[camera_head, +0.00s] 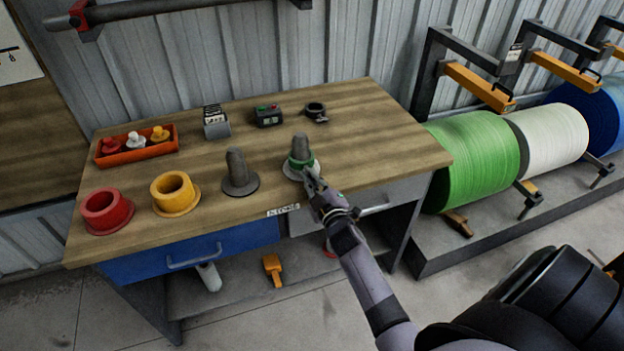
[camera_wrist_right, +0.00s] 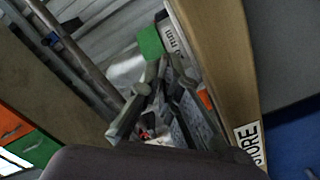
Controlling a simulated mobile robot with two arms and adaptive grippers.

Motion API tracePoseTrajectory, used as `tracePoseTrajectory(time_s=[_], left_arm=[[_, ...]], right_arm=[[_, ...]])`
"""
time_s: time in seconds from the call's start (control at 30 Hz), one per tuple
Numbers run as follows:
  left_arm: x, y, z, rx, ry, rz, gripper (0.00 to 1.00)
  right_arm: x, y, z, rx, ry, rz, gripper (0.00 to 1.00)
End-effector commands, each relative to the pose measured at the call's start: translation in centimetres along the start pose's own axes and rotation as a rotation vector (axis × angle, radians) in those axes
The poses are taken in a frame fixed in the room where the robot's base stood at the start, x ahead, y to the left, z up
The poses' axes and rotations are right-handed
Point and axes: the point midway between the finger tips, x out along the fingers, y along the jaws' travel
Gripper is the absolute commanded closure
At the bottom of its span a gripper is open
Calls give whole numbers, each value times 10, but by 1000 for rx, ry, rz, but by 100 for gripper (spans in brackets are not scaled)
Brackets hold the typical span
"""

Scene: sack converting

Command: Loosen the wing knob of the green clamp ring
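The green clamp ring (camera_head: 296,161) sits around the base of a grey post (camera_head: 300,146), at the right part of the wooden bench. A pale flange lies under it. My right gripper (camera_head: 311,178) is at the near right side of the ring, very close to it; I cannot tell whether it touches. The wing knob cannot be made out and may be hidden by the gripper. In the right wrist view, the gripper's fingers (camera_wrist_right: 158,95) point toward a green part (camera_wrist_right: 150,42); whether they are open or shut is unclear. My left gripper is not in view.
On the bench (camera_head: 372,146) stand a bare grey post (camera_head: 238,172), a yellow collar (camera_head: 174,192), a red collar (camera_head: 106,211), an orange tray (camera_head: 140,154) and a dark ring (camera_head: 316,111). A green roll (camera_head: 470,160) is at right. The bench's front edge is below my gripper.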

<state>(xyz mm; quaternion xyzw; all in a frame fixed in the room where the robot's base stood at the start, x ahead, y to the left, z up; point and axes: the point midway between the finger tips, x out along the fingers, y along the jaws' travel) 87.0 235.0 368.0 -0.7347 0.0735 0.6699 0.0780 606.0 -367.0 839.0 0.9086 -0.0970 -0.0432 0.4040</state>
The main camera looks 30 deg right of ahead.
Motion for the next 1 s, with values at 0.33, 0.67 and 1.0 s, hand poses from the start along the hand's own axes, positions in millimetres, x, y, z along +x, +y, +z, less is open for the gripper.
tracePoseTrajectory(time_s=[0.33,0.67,1.0], left_arm=[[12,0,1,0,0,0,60],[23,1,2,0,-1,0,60],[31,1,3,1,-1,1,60]], right_arm=[[0,-1,2,-333,-1,-1,100],[-1,-1,2,-645,0,-1,100],[-1,-1,1,-957,1,-2,100]])
